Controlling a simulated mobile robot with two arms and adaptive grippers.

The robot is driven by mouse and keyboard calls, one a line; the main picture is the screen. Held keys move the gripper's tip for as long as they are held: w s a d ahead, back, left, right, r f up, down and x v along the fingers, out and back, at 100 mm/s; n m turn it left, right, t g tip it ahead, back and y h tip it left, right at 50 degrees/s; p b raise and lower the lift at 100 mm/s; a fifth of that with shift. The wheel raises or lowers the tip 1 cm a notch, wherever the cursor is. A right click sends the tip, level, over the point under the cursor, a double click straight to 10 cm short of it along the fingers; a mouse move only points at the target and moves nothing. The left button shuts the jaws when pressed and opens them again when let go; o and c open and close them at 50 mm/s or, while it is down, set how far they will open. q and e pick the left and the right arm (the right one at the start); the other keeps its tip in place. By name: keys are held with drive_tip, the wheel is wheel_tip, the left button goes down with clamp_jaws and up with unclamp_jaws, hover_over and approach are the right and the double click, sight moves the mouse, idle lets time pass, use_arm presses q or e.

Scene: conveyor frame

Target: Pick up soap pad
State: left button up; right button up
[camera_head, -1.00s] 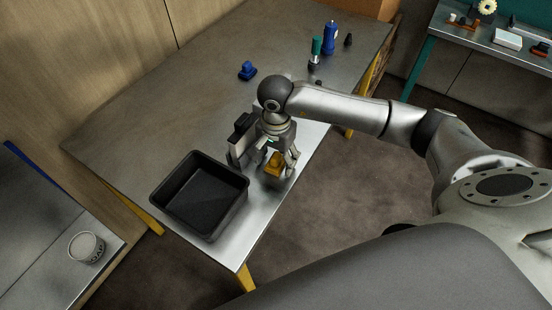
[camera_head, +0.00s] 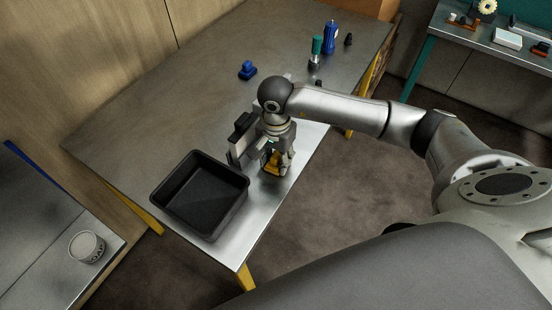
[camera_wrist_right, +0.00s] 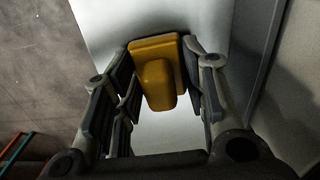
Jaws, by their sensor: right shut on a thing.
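The soap pad is a yellow block with a raised grip, seen in the head view (camera_head: 271,166) at the front edge of the metal table, just right of the black bin. It also shows in the right wrist view (camera_wrist_right: 157,80) between the fingers. My right gripper (camera_head: 276,165) points down over it and is shut on it. In the right wrist view the right finger touches the pad's side; the left finger lies close along the other side. Whether the pad still rests on the table is hard to tell. My left gripper is not in view.
A black open bin (camera_head: 238,207) stands on the table (camera_head: 140,115), left of the right gripper. A blue object (camera_head: 247,70), a green-topped bottle (camera_head: 316,50) and a blue bottle (camera_head: 330,38) stand farther back. A cup marked SOAP (camera_head: 86,247) is on the left table. The table's middle is clear.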

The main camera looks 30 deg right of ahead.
sight(276, 154)
drive_tip(key=shift+r, duration=0.35)
wheel_tip(276, 154, up, 2)
drive_tip(key=shift+r, duration=0.2)
drive_tip(key=s+a+r+b, duration=0.3)
drive_tip(key=s+a+r, duration=0.2)
drive_tip(key=s+r, duration=0.4)
drive_tip(key=s, duration=0.4)
drive_tip(key=shift+r, duration=0.4)
drive_tip(key=shift+s+d, duration=0.1)
drive_tip(key=o, duration=0.5)
drive_tip(key=c, duration=0.4)
